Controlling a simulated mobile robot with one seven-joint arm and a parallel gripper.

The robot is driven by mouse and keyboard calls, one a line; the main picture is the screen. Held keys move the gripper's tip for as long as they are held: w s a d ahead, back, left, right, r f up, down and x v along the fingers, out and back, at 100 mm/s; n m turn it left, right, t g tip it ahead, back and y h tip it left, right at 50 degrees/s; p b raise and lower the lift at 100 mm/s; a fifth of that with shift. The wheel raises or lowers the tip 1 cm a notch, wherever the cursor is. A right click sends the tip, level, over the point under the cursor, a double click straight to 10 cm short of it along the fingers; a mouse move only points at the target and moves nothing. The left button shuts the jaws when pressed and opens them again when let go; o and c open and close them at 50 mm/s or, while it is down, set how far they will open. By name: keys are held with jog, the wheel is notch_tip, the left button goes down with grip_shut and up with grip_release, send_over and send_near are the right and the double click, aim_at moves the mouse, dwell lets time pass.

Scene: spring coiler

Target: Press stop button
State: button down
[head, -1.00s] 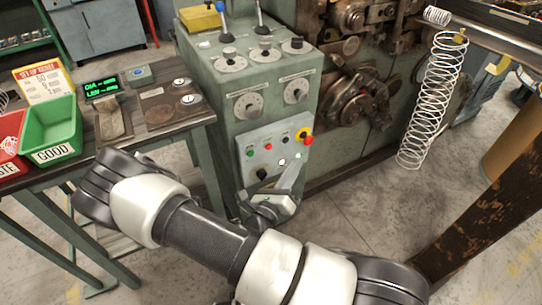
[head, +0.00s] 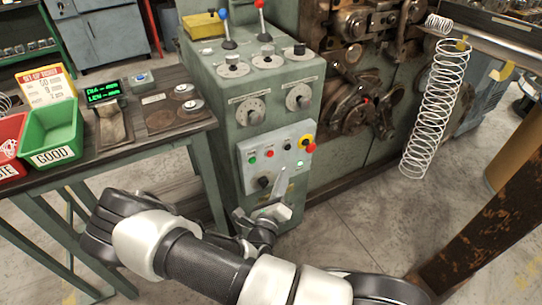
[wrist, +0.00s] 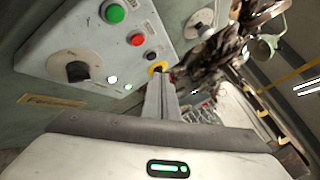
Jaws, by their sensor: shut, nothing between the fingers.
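The sloped grey control panel (head: 246,176) is on the front of the green machine. It carries a green button (head: 252,159), a small red button (head: 269,153), a black button (head: 287,147) and a red mushroom button on a yellow ring (head: 308,145). The small red button also shows in the wrist view (wrist: 137,39). My gripper (head: 281,174) is shut and empty, its fingers pointing up in front of the panel's lower part. In the wrist view its fingertips (wrist: 157,77) overlap the area just below the yellow ring, which hides most of the mushroom button. I cannot tell whether they touch anything.
A black knob (head: 264,182) is on the panel's lower left. Dials and two levers (head: 224,25) stand above the panel. A bench with a green bin (head: 52,128) is at the left. A large wire spring (head: 435,110) hangs at the right.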

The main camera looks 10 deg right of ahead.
jog(key=shift+w+a+b, duration=0.15)
jog(key=shift+w+a, duration=0.15)
jog(key=shift+w, duration=0.6)
jog(key=shift+w+a+b, duration=0.1)
jog(key=shift+w+a, duration=0.2)
jog(key=shift+w, duration=0.65)
jog(key=shift+w+a+b, duration=0.15)
jog(key=shift+w+a, duration=0.15)
jog(key=shift+w, duration=0.6)
jog(key=shift+w, duration=0.15)
jog(key=shift+w+a, duration=0.1)
jog(key=shift+w, duration=0.15)
jog(key=shift+w+a, duration=0.15)
jog(key=shift+w, duration=0.2)
dwell(0.6)
jog(key=shift+s, duration=0.1)
jog(key=shift+s+d+p, duration=0.25)
jog(key=shift+s+p, duration=0.35)
jog(key=shift+s, duration=0.05)
jog(key=shift+s+d+p, duration=0.25)
jog(key=shift+s+p, duration=0.05)
jog(key=shift+s, duration=0.5)
jog(key=shift+s+d+p, duration=0.3)
jog(key=shift+s+p, duration=0.05)
jog(key=shift+s, duration=0.45)
jog(key=shift+s+d+p, duration=0.25)
jog(key=shift+s+p, duration=0.05)
jog(key=shift+s, duration=0.5)
